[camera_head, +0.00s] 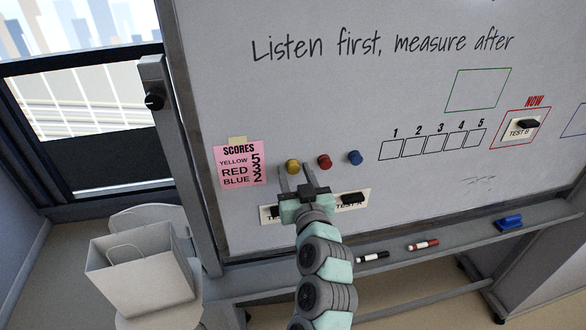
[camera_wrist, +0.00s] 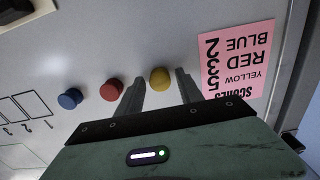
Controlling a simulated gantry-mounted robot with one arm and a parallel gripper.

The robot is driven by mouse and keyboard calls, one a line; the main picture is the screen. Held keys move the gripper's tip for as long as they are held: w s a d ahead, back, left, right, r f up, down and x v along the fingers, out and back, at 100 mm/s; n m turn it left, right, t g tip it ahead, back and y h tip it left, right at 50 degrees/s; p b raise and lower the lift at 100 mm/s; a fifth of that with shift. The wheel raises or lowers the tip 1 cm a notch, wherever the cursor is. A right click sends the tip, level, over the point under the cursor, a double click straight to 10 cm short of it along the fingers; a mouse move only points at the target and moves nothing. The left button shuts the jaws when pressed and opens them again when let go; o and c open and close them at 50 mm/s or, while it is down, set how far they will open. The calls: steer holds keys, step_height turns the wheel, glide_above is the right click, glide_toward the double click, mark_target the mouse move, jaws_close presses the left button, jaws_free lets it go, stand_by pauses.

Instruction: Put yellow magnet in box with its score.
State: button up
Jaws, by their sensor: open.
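The yellow magnet (camera_head: 292,166) is on the whiteboard, leftmost in a row with red and blue magnets. My gripper (camera_head: 294,170) is open, its fingertips at the yellow magnet. In the wrist view, the yellow magnet (camera_wrist: 160,77) shows between the two fingertips (camera_wrist: 160,84); I cannot tell whether they touch it. The pink score note (camera_head: 239,171) reads yellow 5, red 3, blue 2. The row of numbered boxes 1 to 5 is on the board to the right; box 5 (camera_head: 475,138) is at its right end and looks empty.
The red magnet (camera_head: 324,162) is close to the right finger, with the blue magnet (camera_head: 355,157) beyond it. Test cards with black pieces (camera_head: 352,198) are below, partly behind my gripper. The tray holds markers (camera_head: 423,245) and a blue eraser (camera_head: 508,222).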

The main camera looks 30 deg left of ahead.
jaws_close()
stand_by(0.8)
steer(key=shift+b, duration=0.45)
steer(key=shift+r, duration=0.1)
